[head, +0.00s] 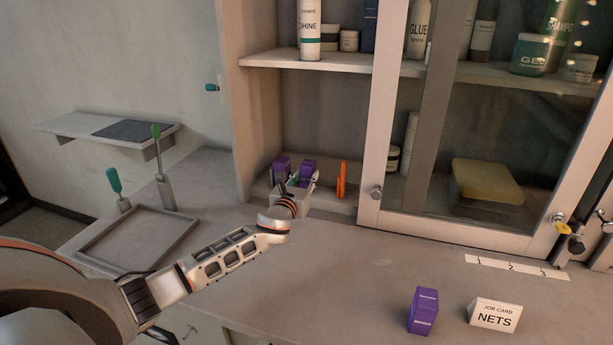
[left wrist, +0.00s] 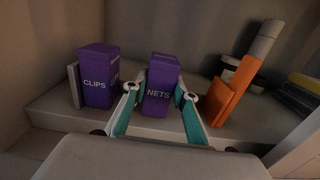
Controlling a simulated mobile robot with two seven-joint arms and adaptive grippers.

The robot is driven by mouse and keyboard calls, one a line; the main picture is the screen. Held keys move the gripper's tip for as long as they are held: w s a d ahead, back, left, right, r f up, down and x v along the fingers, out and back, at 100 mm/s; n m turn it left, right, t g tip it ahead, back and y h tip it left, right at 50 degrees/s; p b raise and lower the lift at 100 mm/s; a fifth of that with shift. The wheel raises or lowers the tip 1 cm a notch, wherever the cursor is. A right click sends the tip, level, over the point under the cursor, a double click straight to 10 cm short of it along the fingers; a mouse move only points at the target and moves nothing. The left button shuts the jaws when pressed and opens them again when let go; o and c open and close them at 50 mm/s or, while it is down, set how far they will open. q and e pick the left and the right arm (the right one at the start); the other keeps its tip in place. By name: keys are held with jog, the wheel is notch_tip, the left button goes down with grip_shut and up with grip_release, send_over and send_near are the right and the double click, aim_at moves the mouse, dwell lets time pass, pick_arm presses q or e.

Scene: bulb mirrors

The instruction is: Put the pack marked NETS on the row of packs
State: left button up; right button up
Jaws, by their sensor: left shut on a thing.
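The purple NETS pack (left wrist: 160,87) stands upright between the fingers of my left gripper (left wrist: 160,101), which is shut on it. In the head view the NETS pack (head: 308,169) is inside the open left part of the cabinet, with my left gripper (head: 296,183) reaching in. A purple CLIPS pack (left wrist: 97,78) stands to its left on the low shelf (left wrist: 58,108), with a gap between them. The CLIPS pack also shows in the head view (head: 281,165). The lower edge of the NETS pack is partly hidden, so I cannot tell if it touches the shelf. My right gripper is not seen.
An orange upright piece (left wrist: 236,88) stands right of the NETS pack. A glass door (head: 480,150) covers the cabinet's right side. On the counter are another purple pack (head: 423,311), a job card reading NETS (head: 494,315), a numbered strip (head: 516,267) and a tray (head: 90,258).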

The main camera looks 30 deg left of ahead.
pick_arm(q)
jog(key=shift+f, duration=0.25)
jog(key=shift+r, duration=0.1)
jog(key=o, duration=1.1)
